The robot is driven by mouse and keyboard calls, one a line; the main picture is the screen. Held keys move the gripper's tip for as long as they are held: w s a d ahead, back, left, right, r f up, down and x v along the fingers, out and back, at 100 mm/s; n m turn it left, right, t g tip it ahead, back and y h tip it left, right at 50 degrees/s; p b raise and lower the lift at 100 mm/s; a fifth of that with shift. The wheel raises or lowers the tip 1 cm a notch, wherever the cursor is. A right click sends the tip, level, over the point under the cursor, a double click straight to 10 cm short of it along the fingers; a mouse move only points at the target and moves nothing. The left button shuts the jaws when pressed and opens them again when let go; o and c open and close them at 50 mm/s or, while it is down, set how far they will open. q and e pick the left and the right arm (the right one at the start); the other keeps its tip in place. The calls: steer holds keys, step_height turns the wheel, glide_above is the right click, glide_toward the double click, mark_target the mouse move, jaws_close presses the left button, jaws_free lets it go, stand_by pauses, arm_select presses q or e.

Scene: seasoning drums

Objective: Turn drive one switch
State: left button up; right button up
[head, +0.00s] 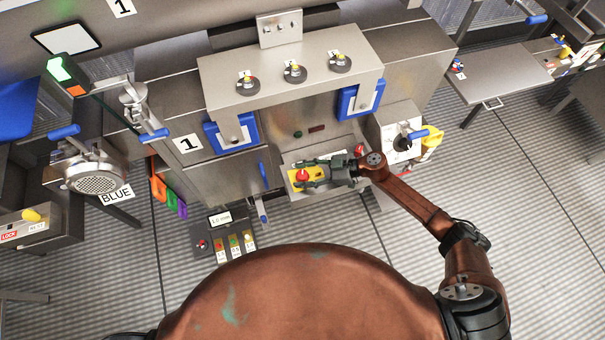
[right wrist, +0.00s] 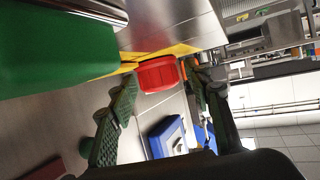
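My right gripper (head: 318,173) is below this panel, at a yellow box with a red button (head: 302,175). In the right wrist view the red button (right wrist: 158,74) shows between and beyond the open green fingers (right wrist: 158,80); contact is unclear. My left gripper is out of view.
Blue-framed parts (head: 231,132) flank the recess, with another at the right (head: 361,98). A second red knob (head: 359,150) is close to my right wrist. A box with a black dial and blue handle (head: 403,143) stands right of it. Striped floor lies in front.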

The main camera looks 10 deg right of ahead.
steer(key=v, duration=1.2)
